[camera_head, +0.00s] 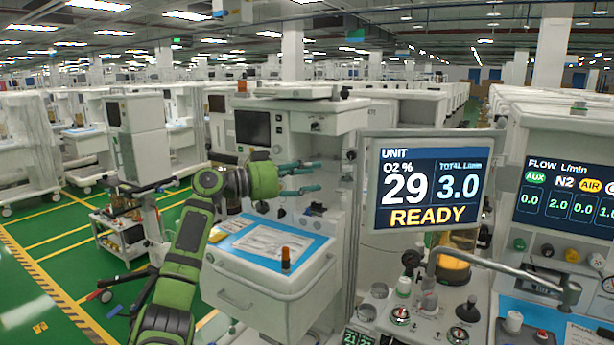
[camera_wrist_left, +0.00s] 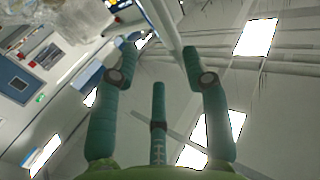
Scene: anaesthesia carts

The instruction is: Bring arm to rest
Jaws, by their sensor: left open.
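My left arm, green and black, rises from the bottom left of the head view and bends to the right. My left gripper (camera_head: 315,176) has teal fingers, spread apart and empty. It is in front of a white anaesthesia cart (camera_head: 300,120), above its drawer unit, and whether it touches anything cannot be told. In the left wrist view the gripper (camera_wrist_left: 160,60) shows its teal fingers apart with nothing between them. My right gripper is not in view.
A monitor (camera_head: 422,187) reading READY stands right of the gripper. Below the gripper is a blue-topped drawer unit (camera_head: 262,287) with papers and an orange-capped item (camera_head: 285,259). A flow panel (camera_head: 567,195) is at the right. Green floor (camera_head: 70,245) is open at the left.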

